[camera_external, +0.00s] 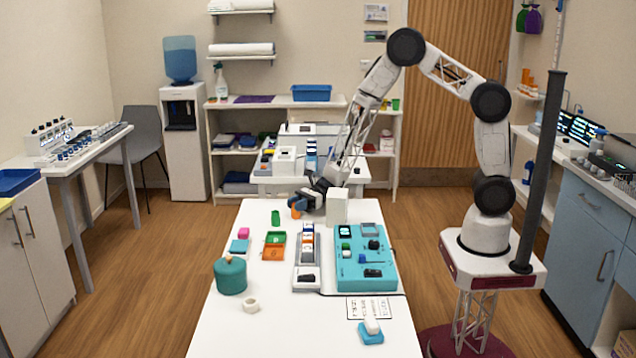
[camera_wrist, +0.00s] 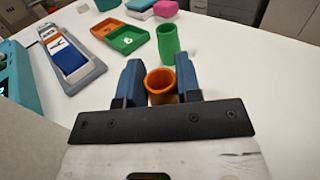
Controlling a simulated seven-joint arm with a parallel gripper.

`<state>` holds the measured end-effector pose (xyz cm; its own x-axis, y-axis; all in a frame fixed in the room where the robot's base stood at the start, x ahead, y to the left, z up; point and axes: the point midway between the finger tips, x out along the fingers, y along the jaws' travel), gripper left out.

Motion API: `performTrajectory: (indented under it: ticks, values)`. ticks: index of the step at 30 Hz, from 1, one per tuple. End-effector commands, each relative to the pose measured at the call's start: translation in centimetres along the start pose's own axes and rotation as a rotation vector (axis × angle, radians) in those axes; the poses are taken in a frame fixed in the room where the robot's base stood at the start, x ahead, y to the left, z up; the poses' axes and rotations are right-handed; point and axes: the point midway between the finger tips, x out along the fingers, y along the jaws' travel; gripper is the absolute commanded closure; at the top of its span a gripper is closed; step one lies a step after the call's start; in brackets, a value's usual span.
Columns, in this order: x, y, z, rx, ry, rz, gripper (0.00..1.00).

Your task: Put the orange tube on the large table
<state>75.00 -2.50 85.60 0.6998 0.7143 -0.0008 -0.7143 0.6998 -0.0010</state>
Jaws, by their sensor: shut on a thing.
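The orange tube (camera_wrist: 161,82) is between the two blue fingers of my gripper (camera_wrist: 161,85) in the wrist view, with its open end facing up. My gripper is shut on it. In the external view my gripper (camera_external: 308,197) is at the far end of the large white table (camera_external: 238,312), and the orange tube (camera_external: 296,204) shows beside the fingers. The tube is at or just above the tabletop; I cannot tell whether it touches. A green tube (camera_external: 275,217) stands on the table close by, and it also shows in the wrist view (camera_wrist: 169,42).
A white box (camera_external: 337,207) stands right beside my gripper. Green and orange trays (camera_external: 273,252), a grey rack (camera_external: 307,270), a teal panel (camera_external: 350,273) and a teal pot (camera_external: 230,276) occupy the table. The far left of the tabletop is clear.

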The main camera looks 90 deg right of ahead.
Motion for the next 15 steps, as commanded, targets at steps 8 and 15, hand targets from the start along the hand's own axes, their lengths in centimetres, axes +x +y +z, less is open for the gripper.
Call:
performTrajectory:
  ticks: [8, 15]
  values:
    - [0.0, 0.0, -0.23, 0.0, 0.0, 0.0, 0.56]
    - [0.0, 0.0, -0.23, 0.0, 0.0, 0.0, 0.43]
